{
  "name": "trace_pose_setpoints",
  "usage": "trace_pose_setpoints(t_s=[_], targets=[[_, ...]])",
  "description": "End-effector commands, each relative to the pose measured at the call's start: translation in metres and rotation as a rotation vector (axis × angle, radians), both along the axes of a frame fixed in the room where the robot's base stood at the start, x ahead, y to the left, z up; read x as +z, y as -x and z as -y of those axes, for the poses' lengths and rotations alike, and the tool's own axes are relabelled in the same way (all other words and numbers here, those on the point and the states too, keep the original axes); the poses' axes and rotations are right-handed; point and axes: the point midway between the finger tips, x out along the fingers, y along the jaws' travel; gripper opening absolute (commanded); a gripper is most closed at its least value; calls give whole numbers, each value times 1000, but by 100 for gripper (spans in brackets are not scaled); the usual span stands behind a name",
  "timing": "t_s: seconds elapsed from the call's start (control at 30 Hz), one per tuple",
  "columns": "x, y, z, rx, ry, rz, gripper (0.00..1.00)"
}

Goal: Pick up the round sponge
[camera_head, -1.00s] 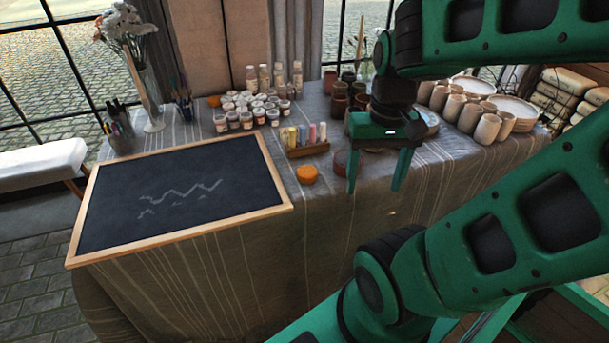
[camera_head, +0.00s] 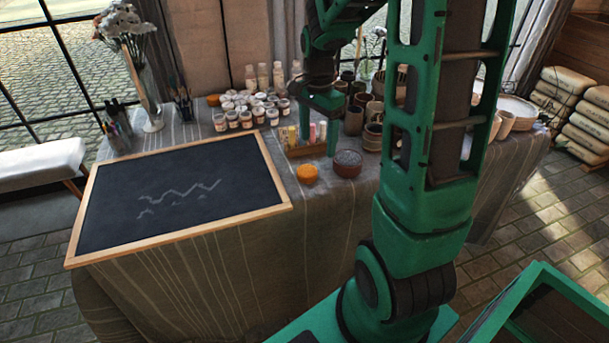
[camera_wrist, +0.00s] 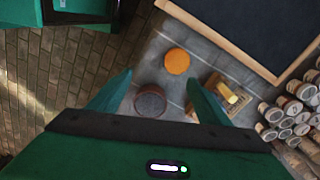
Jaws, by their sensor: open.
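The round orange sponge (camera_head: 307,174) lies on the table's front part, just right of the chalkboard's corner. In the wrist view the sponge (camera_wrist: 177,61) lies ahead of the fingertips, roughly centred between them. My gripper (camera_head: 318,140) hangs above the table behind the sponge, near the chalk box. In the wrist view my gripper (camera_wrist: 158,82) is open with nothing between its fingers. It is apart from the sponge.
A round dark-topped pot (camera_head: 347,163) stands right of the sponge. The chalk box (camera_head: 308,149) is close behind. The framed chalkboard (camera_head: 180,240) lies left. Paint jars (camera_head: 246,120) and bottles stand behind; cups (camera_head: 372,136) stand right.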

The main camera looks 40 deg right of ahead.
Motion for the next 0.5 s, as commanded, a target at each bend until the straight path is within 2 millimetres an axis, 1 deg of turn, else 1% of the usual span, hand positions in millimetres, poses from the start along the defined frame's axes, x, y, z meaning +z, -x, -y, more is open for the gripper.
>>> trace_pose_setpoints(t_s=[0.03,0.1,0.2,0.37,0.5], targets=[[-9,-12,0,-41,-7,-1,71],[-16,-25,-1,-98,-13,3,71],[-24,-38,-2,-149,-20,9,71],[-37,-43,-3,-175,-25,8,71],[-58,-42,-3,-175,-25,6,71]])
